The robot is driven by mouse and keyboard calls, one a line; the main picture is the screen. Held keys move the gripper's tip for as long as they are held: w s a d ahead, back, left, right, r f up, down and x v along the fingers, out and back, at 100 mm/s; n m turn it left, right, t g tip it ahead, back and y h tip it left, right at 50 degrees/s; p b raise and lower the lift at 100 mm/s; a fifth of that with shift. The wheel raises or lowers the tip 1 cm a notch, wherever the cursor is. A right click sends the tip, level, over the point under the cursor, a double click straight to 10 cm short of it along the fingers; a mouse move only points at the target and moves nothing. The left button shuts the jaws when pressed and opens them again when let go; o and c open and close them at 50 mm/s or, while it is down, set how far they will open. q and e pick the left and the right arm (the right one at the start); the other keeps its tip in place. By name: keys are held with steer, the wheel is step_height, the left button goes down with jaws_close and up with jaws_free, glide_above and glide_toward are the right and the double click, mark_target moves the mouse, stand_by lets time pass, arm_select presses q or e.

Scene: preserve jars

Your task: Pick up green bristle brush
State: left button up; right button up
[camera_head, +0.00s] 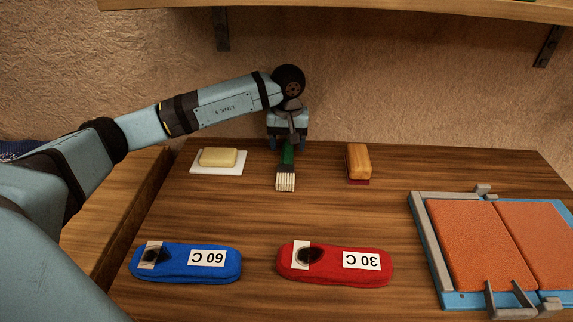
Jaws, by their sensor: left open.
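The green bristle brush (286,178) lies on the wooden table (330,215) near its back edge, with its pale bristles toward me and its green handle pointing away. My left gripper (288,143) is over the handle end, pointing down, with its two fingers on either side of the green handle. It is open. The far end of the handle is hidden behind the gripper. I cannot tell whether the fingers touch the handle. My right gripper does not show.
A yellow bar (218,157) on a white plate (215,171) is left of the brush; an orange-brown block (358,160) is right. Blue (186,266) and red (335,268) labelled pouches lie in front. A blue frame with orange pads (466,245) is at right. A shelf (350,8) hangs above.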

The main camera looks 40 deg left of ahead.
arm_select(q)
steer(key=shift+f, duration=0.7)
steer(key=c, duration=1)
steer(key=shift+r, duration=0.1)
